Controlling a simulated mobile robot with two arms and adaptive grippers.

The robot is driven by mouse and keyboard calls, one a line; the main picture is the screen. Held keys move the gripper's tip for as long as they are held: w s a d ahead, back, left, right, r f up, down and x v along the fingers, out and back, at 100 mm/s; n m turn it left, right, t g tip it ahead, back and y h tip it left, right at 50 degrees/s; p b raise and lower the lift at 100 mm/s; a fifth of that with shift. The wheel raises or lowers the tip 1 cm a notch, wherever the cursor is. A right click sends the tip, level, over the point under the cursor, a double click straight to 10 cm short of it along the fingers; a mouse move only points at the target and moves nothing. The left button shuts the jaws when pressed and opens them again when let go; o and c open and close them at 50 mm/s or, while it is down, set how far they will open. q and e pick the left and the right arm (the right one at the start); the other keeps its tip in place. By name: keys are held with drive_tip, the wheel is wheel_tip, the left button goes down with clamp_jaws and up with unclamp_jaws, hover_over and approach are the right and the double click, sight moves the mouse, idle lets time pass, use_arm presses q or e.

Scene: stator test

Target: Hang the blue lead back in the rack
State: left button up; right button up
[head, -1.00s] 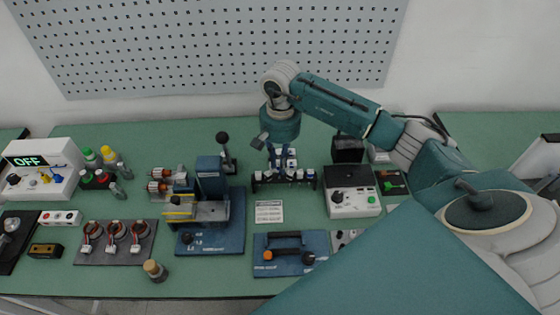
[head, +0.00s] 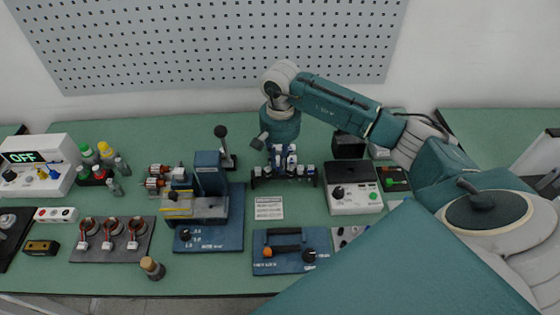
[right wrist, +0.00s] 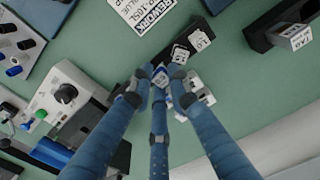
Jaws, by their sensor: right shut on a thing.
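The black rack (head: 265,183) stands right of the middle of the table, with several white-tagged leads along it. My right gripper (head: 284,158) reaches down over the rack from above. In the right wrist view the right gripper (right wrist: 160,78) has its blue fingers closed together. They are shut on a small blue-and-white piece, which looks like the blue lead (right wrist: 161,80). The fingers hide much of it, and I cannot tell whether it rests in the rack. Other tagged leads (right wrist: 200,40) are close beside the fingertips. My left gripper is not in view.
A white control box (head: 355,203) stands right of the rack. A printed card (head: 269,208) lies in front of it, and a blue fixture with an orange handle (head: 290,262) lies nearer. A blue press (head: 209,175) stands to the left. A perforated board (head: 210,45) is behind.

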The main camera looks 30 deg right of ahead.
drive_tip(key=shift+f, duration=0.1)
drive_tip(key=shift+f+b, duration=0.35)
drive_tip(key=shift+b, duration=0.1)
drive_tip(key=shift+s+a+f+b, duration=0.15)
drive_tip(key=shift+s+f+b, duration=0.35)
drive_tip(key=shift+f+b, duration=0.05)
drive_tip(key=o, duration=0.9)
drive_tip(key=shift+w+f, duration=0.25)
drive_tip(key=shift+w, duration=0.35)
drive_tip(key=shift+r, duration=0.4)
wheel_tip(320, 180, up, 11)
drive_tip(key=shift+d, duration=0.2)
drive_tip(key=shift+r, duration=0.1)
